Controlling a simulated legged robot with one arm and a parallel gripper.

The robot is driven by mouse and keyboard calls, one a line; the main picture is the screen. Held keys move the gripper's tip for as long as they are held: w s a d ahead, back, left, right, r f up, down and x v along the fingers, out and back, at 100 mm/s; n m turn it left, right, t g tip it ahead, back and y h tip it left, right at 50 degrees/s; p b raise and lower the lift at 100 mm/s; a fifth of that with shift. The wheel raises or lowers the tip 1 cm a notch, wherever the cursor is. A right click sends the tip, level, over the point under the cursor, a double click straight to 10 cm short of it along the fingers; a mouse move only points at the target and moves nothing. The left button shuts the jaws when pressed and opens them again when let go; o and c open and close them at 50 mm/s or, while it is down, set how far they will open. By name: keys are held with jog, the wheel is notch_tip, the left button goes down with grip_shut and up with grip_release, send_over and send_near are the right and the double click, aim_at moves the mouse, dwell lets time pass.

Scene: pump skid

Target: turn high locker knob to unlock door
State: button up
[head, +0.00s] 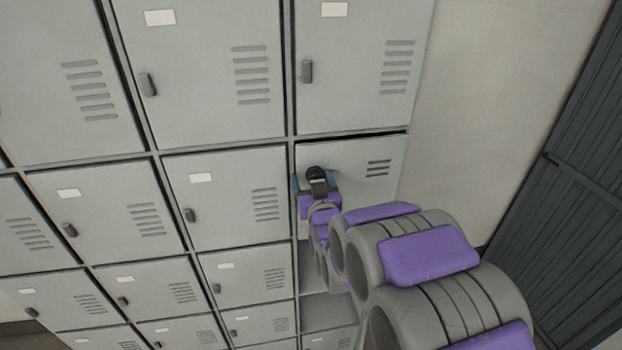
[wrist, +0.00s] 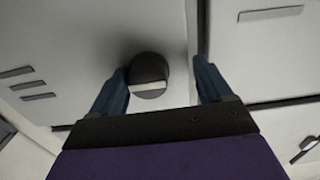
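The grey locker door (head: 368,190) in the right column, second row from the top in the head view, is the one my gripper (head: 314,180) is at. My gripper covers the door's left side there, so its knob is hidden in that view. In the wrist view, a dark round knob (wrist: 150,68) with a pale bar across it sits between the two blue fingers of my gripper (wrist: 160,70). The fingers are apart. The left finger is close to the knob or touching it; I cannot tell which. A clear gap lies between the knob and the right finger.
Other grey lockers (head: 212,70) with dark handles surround this door. An open compartment (head: 328,312) shows below it. A dark gap runs along the door's top edge. A bare wall (head: 475,90) and a dark ribbed panel (head: 575,200) are at the right.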

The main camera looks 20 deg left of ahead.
jog(key=shift+w+d+r, duration=0.1)
jog(key=shift+d+r, duration=0.05)
jog(key=shift+d, duration=0.35)
jog(key=shift+w+d+r, duration=0.1)
jog(key=shift+d, duration=0.6)
jog(key=shift+c, duration=0.7)
jog(key=shift+s+a+r, duration=0.1)
jog(key=shift+s+a, duration=0.05)
jog(key=shift+s, duration=0.05)
jog(key=c, duration=0.3)
jog(key=shift+a, duration=0.4)
jog(key=shift+c, duration=1.4)
jog(key=shift+d, duration=0.1)
jog(key=c, duration=0.3)
jog(key=shift+w, duration=0.1)
